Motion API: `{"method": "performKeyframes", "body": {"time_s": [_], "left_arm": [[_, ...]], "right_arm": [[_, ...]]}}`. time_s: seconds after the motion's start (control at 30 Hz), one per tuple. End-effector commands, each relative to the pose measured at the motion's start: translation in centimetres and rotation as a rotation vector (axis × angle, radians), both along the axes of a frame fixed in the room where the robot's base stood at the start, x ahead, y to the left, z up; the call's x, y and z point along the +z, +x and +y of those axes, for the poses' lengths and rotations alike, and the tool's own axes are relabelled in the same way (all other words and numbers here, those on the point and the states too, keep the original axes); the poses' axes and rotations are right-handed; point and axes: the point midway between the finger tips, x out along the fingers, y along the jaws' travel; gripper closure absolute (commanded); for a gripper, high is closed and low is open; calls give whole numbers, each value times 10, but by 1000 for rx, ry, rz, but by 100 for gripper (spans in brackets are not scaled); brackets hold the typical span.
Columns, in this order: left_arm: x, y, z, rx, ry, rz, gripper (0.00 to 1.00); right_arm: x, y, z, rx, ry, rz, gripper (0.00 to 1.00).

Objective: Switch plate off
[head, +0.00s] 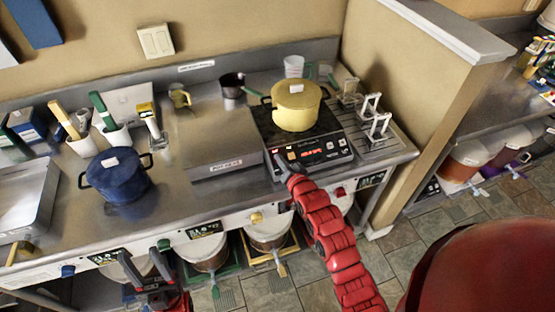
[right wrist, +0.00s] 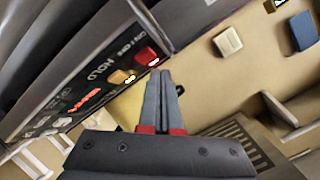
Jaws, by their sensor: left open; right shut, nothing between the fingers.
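The hot plate (head: 318,151) is a black unit on the steel counter, with a yellow lidded pot (head: 297,108) on top. Its front panel has a lit red display, which also shows in the right wrist view (right wrist: 87,99). At the panel's left end, a red button (right wrist: 147,56) sits by the "ON/OFF" lettering, beside an orange "HOLD" button (right wrist: 122,78). My right gripper (right wrist: 159,74) is shut and empty, its tips right at the red button; I cannot tell whether they touch it. My left gripper (head: 147,262) is open and empty, low in front of the counter.
A blue pot (head: 118,176) stands on the counter at left. A steel box (head: 215,135) is just left of the plate. A rack with white handles (head: 374,118) is to its right.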

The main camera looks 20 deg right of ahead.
Motion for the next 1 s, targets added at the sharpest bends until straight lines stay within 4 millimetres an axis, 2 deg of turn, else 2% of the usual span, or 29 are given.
{"method": "performKeyframes", "body": {"time_s": [0.47, 0.77, 1.0], "left_arm": [[0, 0, 0, 0, 0, 0, 50], [-11, 0, 0, 0, 0, 0, 50], [-11, 0, 0, 0, 0, 0, 50]], "right_arm": [[0, 0, 0, 0, 0, 0, 100], [-8, 4, 0, 0, 2, -1, 100], [-7, 4, 0, 0, 0, 0, 100]]}}
